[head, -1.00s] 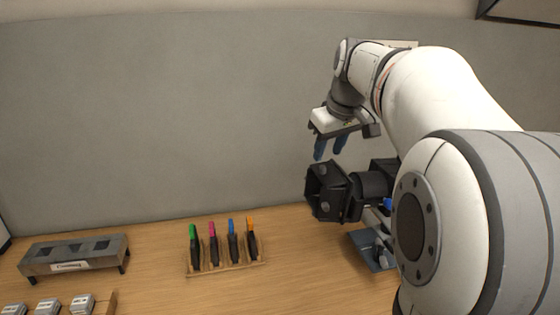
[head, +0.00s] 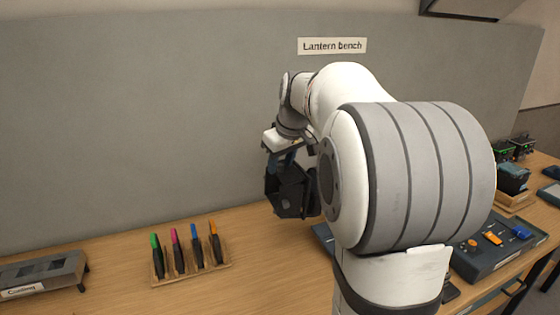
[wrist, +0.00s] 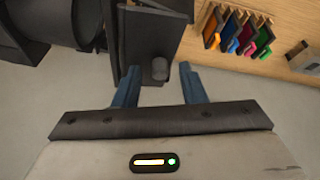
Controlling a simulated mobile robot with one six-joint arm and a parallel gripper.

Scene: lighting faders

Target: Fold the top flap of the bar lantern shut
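The black bar lantern (head: 290,192) stands near the back of the bench, partly hidden behind my arm. Its flaps make a boxy dark front at its left end. My gripper (head: 284,160) is at the upper edge of this front in the head view. In the wrist view my gripper (wrist: 159,88) has its two blue fingers apart. A dark flap (wrist: 148,45) with a small grey knob (wrist: 185,75) reaches into the space between them. I cannot tell whether a finger touches it. The lantern's round body (wrist: 60,20) is at upper left.
A wooden rack (head: 192,272) of several colour-tipped tools stands left of the lantern. A grey slotted stand (head: 40,272) is further left. A dark console (head: 492,248) with coloured sliders lies at right. The bench front between rack and my arm is clear.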

